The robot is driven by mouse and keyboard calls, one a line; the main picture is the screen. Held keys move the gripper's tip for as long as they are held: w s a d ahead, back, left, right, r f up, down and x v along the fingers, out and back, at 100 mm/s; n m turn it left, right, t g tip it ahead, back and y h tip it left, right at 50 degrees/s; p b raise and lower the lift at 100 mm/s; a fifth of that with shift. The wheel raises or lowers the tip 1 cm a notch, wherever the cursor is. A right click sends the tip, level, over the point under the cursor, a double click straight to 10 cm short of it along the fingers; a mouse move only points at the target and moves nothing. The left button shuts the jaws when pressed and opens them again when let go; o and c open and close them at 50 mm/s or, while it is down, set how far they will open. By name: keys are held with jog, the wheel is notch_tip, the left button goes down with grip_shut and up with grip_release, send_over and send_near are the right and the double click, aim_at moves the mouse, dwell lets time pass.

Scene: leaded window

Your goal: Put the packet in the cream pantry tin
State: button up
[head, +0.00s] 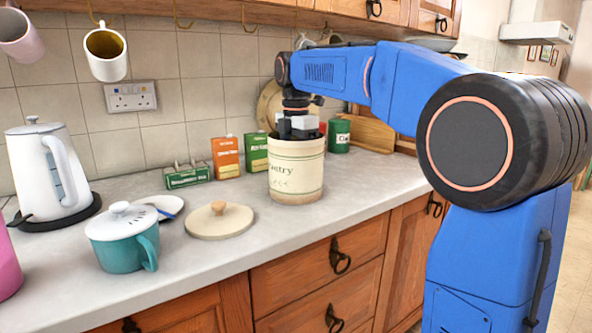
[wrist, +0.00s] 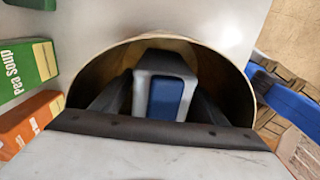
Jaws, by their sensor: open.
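The cream pantry tin (head: 296,172) stands upright and uncovered on the worktop in the head view. Its round rim (wrist: 251,82) fills the middle of the wrist view. My gripper (head: 298,130) points down into the tin's mouth, with its fingertips hidden inside. A white packet with a blue panel (wrist: 168,98) is within the tin's mouth, between my two dark fingers. The fingers are open, one on each side of it. I cannot tell whether the packet rests on the tin's bottom.
The tin's cream lid with a wooden knob (head: 219,221) lies at front left. An orange box (head: 226,158) and green boxes (head: 256,152) stand left of the tin. A green canister (head: 339,135) is behind it. A teal lidded pot (head: 122,243) and white kettle (head: 48,172) stand farther left.

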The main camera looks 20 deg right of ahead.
notch_tip(320, 180, up, 12)
jog(key=shift+r, duration=0.1)
dwell(0.4)
